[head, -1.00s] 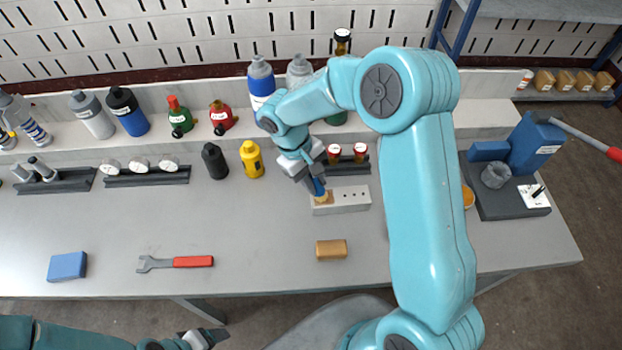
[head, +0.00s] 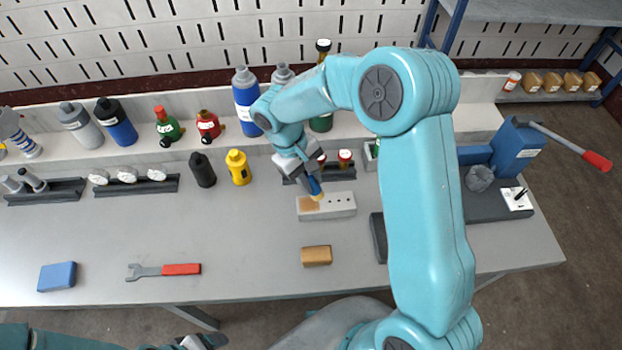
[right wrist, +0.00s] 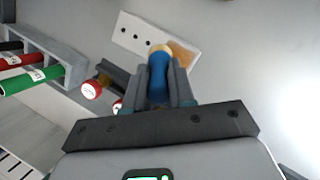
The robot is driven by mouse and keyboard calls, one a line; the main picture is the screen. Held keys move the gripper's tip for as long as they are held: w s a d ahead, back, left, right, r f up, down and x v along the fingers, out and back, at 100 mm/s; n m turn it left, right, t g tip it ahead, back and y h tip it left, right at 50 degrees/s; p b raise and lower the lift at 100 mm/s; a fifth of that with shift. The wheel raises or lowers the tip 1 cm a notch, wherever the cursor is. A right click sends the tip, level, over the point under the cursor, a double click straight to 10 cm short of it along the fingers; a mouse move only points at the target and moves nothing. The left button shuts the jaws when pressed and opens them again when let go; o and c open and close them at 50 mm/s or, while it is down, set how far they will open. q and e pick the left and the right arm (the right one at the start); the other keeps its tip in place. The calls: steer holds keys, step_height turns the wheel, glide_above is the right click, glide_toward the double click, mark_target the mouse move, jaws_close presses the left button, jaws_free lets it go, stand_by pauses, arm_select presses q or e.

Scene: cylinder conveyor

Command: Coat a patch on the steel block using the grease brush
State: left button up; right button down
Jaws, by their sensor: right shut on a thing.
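The steel block (head: 340,208) is a pale bar with small dark holes, lying on the bench; it also shows in the right wrist view (right wrist: 136,32). A tan-orange patch (head: 308,204) covers part of its top near the left end. My right gripper (head: 309,177) is shut on the blue handle of the grease brush (head: 315,187). The brush is tilted, its pale tip down at the block beside the patch; the wrist view shows the blue handle (right wrist: 158,82) between the fingers. Exact tip contact cannot be told. My left gripper (head: 203,341) is low at the frame edge, its fingers unclear.
A tan block (head: 316,256), a red-handled wrench (head: 165,270) and a blue block (head: 57,276) lie toward the front. Yellow (head: 238,168) and black (head: 202,170) bottles stand left of the steel block. A blue press (head: 515,150) stands at the right. The bench between is clear.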

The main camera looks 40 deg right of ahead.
steer(key=shift+r+p, duration=1.4)
steer(key=shift+r, duration=0.95)
steer(key=shift+t, duration=0.3)
